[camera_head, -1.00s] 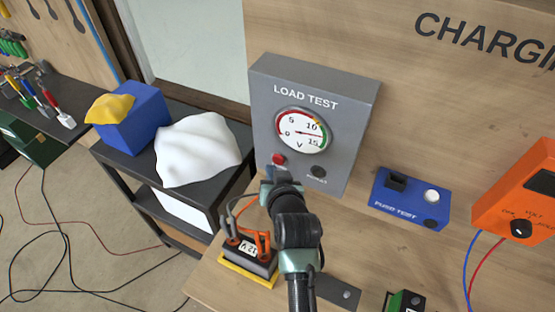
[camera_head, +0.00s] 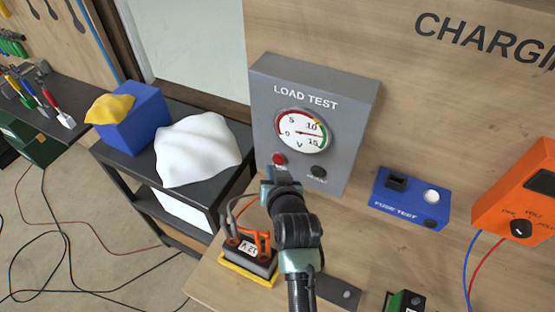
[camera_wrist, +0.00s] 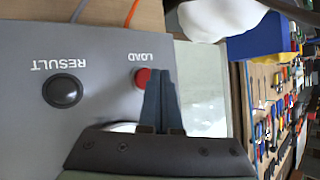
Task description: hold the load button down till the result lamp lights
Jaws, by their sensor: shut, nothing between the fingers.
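The grey load test box (camera_head: 345,110) stands against the wooden back panel. Its red load button (camera_head: 279,159) is low on the front, and it also shows in the wrist view (camera_wrist: 140,79). The round result lamp (camera_head: 318,172) beside it is dark; it is also dark in the wrist view (camera_wrist: 62,90). My gripper (camera_wrist: 160,72) is shut and empty. Its fingertips overlap the button's edge in the wrist view; contact is not clear. In the head view, my gripper (camera_head: 268,178) is just below the button.
The dial (camera_head: 300,131) has its needle between 10 and 15. A white cloth (camera_head: 198,150) lies on the cart at left.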

